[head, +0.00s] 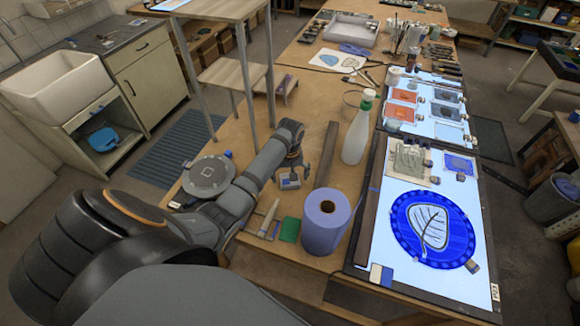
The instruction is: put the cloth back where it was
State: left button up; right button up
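A crumpled grey-green piece that looks like the cloth (408,158) lies on a pale sheet at the upper left of the near light table (377,235). My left gripper (291,178) is over the wooden worktable, left of the light table and well apart from the cloth. My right gripper is not in view.
A blue paper roll (325,222) and a white spray bottle (357,132) stand between my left gripper and the light table. A long dark bar (326,155) lies beside the gripper. A round blue leaf panel (433,232) covers much of the light table.

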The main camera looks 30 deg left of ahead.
pick_arm(q)
notch_tip(320, 180, up, 11)
jog(key=shift+f, duration=0.2)
dwell(0.3)
